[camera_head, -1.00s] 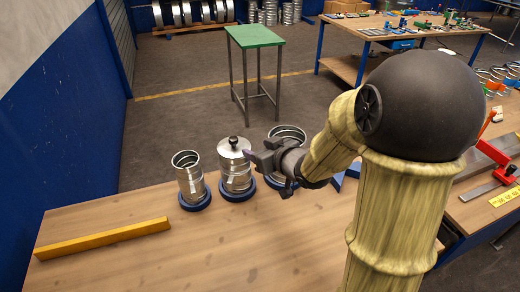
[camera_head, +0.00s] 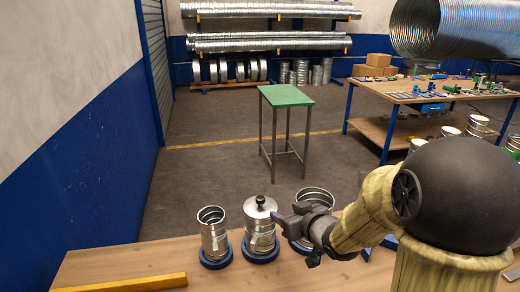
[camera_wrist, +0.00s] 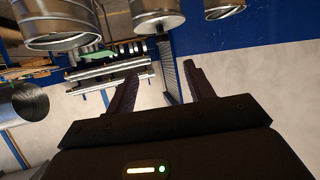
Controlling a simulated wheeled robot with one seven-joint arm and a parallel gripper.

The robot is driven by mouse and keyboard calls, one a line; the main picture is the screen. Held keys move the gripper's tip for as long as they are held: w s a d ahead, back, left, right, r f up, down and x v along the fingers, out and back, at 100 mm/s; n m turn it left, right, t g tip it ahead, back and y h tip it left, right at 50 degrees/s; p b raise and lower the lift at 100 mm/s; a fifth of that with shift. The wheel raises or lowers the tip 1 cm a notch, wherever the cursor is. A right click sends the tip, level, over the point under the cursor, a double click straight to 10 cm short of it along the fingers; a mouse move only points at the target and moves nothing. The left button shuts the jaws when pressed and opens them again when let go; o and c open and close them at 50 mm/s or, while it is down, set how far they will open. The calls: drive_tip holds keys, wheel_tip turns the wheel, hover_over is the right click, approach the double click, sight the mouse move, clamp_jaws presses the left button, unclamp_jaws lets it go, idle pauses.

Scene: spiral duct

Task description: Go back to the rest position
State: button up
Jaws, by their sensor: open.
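My gripper (camera_head: 286,222) is in the head view, at the end of my arm. It points left, in front of the gap between the lidded metal canister and the open canister at right. In the wrist view its two dark fingers (camera_wrist: 158,88) stand apart with nothing between them. The lidded canister (camera_head: 260,228) has a black knob and stands on a blue ring. An open canister (camera_head: 214,236) stands on a blue ring at left. Another open canister (camera_head: 315,197) at right is partly hidden by my gripper.
The wooden workbench (camera_head: 120,262) carries a yellow bar (camera_head: 125,284) at front left. A green-topped stand (camera_head: 286,95) is on the floor behind. A cluttered table (camera_head: 430,96) is at right, under a large spiral duct (camera_head: 455,30). A blue and white wall (camera_head: 70,150) runs along the left.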

drive_tip(key=s+d+f+m+g+h, duration=0.2)
drive_tip(key=s+d+f+g+h, duration=0.1)
drive_tip(key=s, duration=0.6)
drive_tip(key=s+d+f+m+g+h, duration=0.2)
drive_tip(key=s+f+g, duration=0.3)
drive_tip(key=s, duration=0.4)
drive_tip(key=shift+s+d+f+m+g+h, duration=0.2)
drive_tip(key=shift+s+d+m+g+h, duration=0.15)
drive_tip(key=shift+d+m+g, duration=0.35)
drive_tip(key=shift+d, duration=0.1)
